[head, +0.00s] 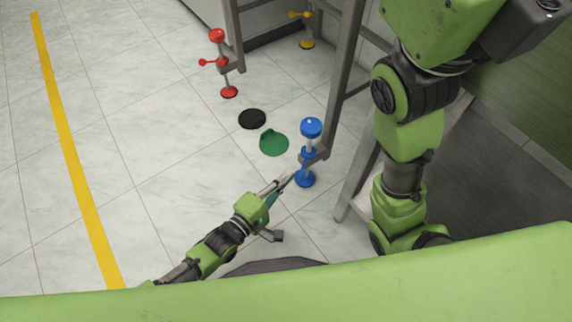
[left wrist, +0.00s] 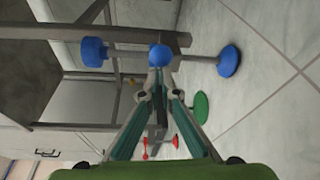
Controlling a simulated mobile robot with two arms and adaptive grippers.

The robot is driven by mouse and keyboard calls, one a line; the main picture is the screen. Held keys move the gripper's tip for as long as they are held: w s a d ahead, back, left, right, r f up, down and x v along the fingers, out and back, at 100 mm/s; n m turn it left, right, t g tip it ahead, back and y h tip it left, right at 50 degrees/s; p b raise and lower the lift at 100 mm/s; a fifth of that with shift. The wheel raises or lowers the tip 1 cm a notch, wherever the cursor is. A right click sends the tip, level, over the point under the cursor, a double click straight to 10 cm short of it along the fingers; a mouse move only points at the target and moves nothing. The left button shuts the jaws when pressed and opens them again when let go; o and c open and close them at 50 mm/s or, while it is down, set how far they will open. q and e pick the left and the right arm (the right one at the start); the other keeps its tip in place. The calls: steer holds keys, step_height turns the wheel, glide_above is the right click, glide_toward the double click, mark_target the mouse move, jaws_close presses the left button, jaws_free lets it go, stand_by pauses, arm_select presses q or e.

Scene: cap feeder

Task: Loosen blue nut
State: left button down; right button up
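The blue jack foot stands at the lower end of the dark frame leg. Its blue top knob (head: 311,127), blue nut (head: 308,155) and round blue base (head: 305,179) show in the head view. In the left wrist view the nut's handle ends in a blue ball (left wrist: 160,55), with the knob (left wrist: 93,52) at left and the base (left wrist: 229,61) at right. My left gripper (head: 290,180) reaches the nut from the lower left. Its narrowly spaced fingertips (left wrist: 159,74) are at the ball; whether they grip it is unclear. My right gripper is not visible.
A red jack foot (head: 228,91) and a yellow one (head: 306,43) stand farther back. The dark frame leg (head: 345,75) rises close beside the blue foot. Floor to the left is clear.

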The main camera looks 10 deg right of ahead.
arm_select(q)
step_height(320, 180, up, 9)
steer(key=shift+d+r, duration=0.15)
steer(key=shift+w, duration=0.15)
stand_by(2.1)
